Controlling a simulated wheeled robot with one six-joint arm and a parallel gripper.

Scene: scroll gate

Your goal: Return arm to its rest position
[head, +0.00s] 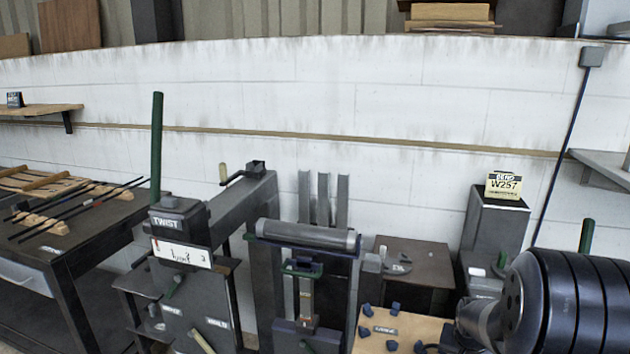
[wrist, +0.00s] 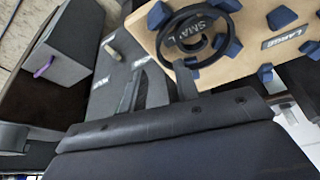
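My arm (head: 560,300) reaches in from the lower right of the head view, over the right end of the bench area. My gripper (wrist: 157,82) shows in the wrist view as two dark fingers standing apart with nothing visible between them. It is open. The right finger's tip is close to the near edge of a black ring marked SMALL (wrist: 171,42), which lies on a light wooden board (wrist: 250,18). I cannot tell whether finger and ring touch. The fingertips are not clear in the head view.
Blue blocks (wrist: 282,17) surround the ring on the board, which also shows in the head view (head: 408,330). A TWIST station (head: 180,225), a roller frame (head: 308,236) and a post with a BEND W257 sign (head: 504,185) stand along the white wall. A dark table (head: 75,240) is left.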

